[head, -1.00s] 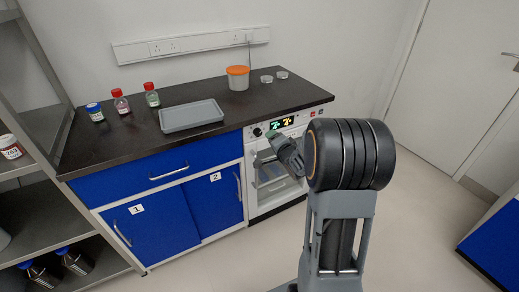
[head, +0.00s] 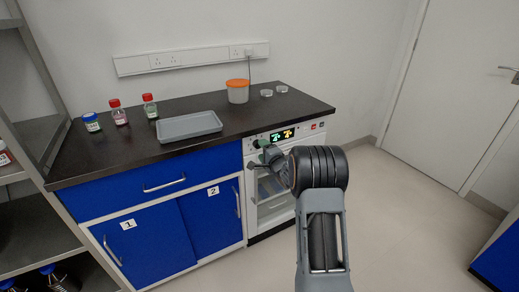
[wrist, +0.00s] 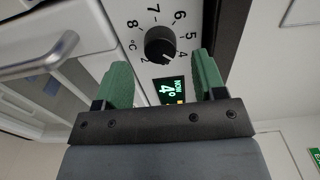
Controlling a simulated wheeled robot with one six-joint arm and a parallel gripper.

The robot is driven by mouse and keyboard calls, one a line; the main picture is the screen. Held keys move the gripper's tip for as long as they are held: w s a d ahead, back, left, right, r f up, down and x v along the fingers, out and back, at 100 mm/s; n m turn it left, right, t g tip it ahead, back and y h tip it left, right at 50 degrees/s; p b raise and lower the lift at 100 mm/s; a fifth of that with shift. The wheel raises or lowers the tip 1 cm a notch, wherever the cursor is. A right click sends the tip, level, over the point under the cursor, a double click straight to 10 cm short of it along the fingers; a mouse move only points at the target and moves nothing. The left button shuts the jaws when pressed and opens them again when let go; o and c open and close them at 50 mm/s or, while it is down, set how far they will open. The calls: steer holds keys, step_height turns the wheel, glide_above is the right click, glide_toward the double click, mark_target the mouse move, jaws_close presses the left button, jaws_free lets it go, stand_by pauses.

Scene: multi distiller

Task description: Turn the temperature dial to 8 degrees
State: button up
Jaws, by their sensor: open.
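The round black temperature dial (wrist: 160,43) is on the white front panel of an appliance, ringed by numbers including 4 to 8. A small display (wrist: 170,90) beside it reads "NOW 4°". The display also shows in the head view (head: 283,135), where my gripper covers the dial. My gripper (wrist: 160,62) has green fingers, open and empty. In the wrist view the dial lies between and just beyond the fingertips, with no clear contact. In the head view my gripper (head: 263,147) is at the panel's left part.
The appliance (head: 252,190) has a glass door and a handle (wrist: 38,55) near my gripper. A dark counter (head: 130,149) above holds a grey tray (head: 190,125), an orange-lidded tub (head: 238,92) and several bottles. Blue cabinets (head: 155,235) stand left; the floor to the right is clear.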

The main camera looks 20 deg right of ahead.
steer(key=shift+w+a, duration=0.2)
steer(key=shift+w, duration=1.4)
steer(key=c, duration=0.9)
